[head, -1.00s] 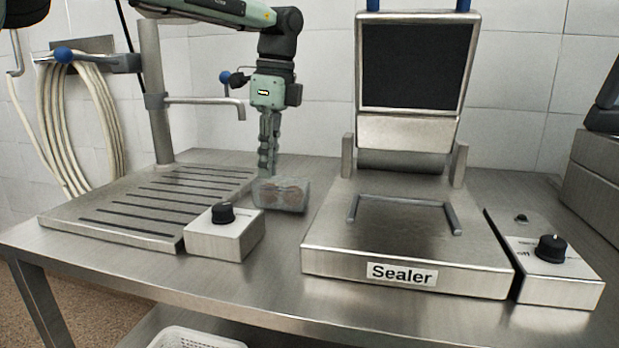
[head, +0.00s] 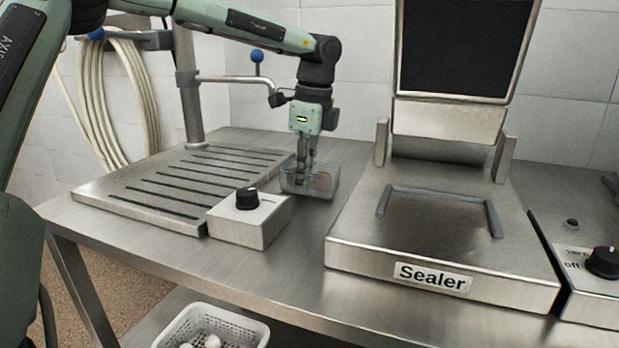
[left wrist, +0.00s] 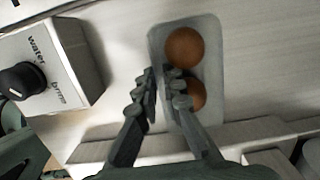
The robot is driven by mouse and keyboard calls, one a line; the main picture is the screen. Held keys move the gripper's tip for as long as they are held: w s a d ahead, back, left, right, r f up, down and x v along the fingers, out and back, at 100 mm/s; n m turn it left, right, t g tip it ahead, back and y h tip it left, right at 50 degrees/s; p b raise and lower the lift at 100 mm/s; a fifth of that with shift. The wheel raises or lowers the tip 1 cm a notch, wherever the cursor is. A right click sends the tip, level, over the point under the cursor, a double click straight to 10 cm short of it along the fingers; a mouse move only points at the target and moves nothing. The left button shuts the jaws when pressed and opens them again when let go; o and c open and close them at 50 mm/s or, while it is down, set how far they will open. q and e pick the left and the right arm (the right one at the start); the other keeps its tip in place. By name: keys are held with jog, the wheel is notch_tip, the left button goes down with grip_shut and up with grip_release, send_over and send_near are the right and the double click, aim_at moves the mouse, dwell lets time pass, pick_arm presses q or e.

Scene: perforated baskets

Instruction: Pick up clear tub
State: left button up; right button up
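The clear tub (head: 325,184) stands on the steel table between the small knob box and the sealer. It is see-through and holds two round brown items. In the left wrist view the tub (left wrist: 205,118) lies under my fingers, and one brown item is partly hidden by a finger. My left gripper (head: 304,180) points down at the tub's left side. In the left wrist view its fingertips (left wrist: 158,76) are close together with a narrow gap, one on each side of the tub's left wall. Contact with the wall is not clear. My right gripper is not in view.
The knob box (head: 250,222) stands just left of the tub, with a slatted drain board (head: 95,194) behind it. The sealer (head: 440,255) is close on the right, its lid raised. A white perforated basket (head: 245,328) with pale items sits below the table's front edge.

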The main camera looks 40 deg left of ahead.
pick_arm(q)
grip_shut()
jog(key=shift+r, duration=0.15)
